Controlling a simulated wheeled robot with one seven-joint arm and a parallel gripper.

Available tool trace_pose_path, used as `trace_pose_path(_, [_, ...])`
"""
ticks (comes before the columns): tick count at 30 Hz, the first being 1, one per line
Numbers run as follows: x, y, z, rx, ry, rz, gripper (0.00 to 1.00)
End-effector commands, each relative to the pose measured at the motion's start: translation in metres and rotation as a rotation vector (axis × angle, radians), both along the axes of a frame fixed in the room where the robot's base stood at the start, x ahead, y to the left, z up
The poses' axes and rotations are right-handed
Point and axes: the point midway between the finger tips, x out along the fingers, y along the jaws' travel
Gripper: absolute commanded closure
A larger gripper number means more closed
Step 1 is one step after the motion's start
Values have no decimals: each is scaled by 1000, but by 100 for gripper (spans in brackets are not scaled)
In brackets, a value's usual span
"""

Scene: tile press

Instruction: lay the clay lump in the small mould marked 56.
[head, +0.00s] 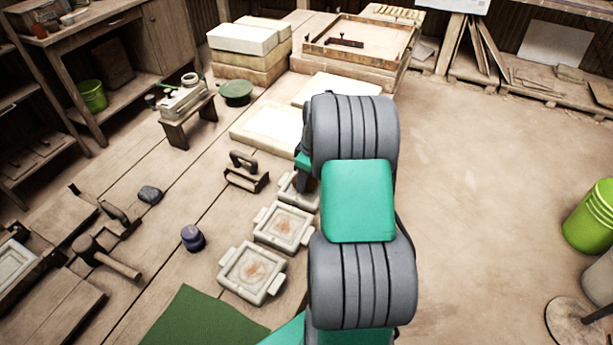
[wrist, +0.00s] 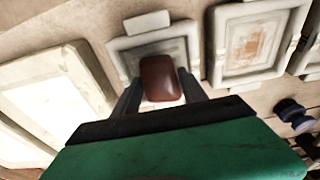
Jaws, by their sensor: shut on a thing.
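The clay lump (wrist: 160,80) is a smooth reddish-brown block. My gripper (wrist: 162,88) is shut on it, with one dark finger on each side. In the wrist view the lump is in front of a pale mould (wrist: 122,44) and covers much of its hollow; I cannot tell whether it touches it. In the head view this mould (head: 312,201) is the farthest of three in a row, partly hidden by my arm. The middle mould (head: 262,214) and the near mould (head: 228,272) show rusty stained hollows. No number is readable on any mould.
Pale slabs (head: 262,128) lie just beyond the moulds. A handled tool (head: 246,178) lies to their left, with a dark blue knob-like object (head: 193,238) nearer. A grey lump (head: 150,194), a mallet (head: 108,258) and a green cloth (head: 195,320) lie on the table.

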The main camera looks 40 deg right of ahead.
Motion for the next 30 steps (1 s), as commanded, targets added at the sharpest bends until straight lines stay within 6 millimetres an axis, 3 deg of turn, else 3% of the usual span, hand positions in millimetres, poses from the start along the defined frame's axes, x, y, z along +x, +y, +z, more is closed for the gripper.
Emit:
trace_pose_path(4, [0, 0, 2, -1, -2, 0, 100])
trace_pose_path(5, [0, 0, 2, -1, -2, 0, 48])
trace_pose_path(12, [0, 0, 1, -1, 0, 0, 29])
trace_pose_path(14, [0, 0, 1, -1, 0, 0, 24])
trace_pose_path(23, [0, -1, 6, -1, -2, -1, 24])
trace_pose_path(30, [-6, -4, 51, -3, -5, -1, 24])
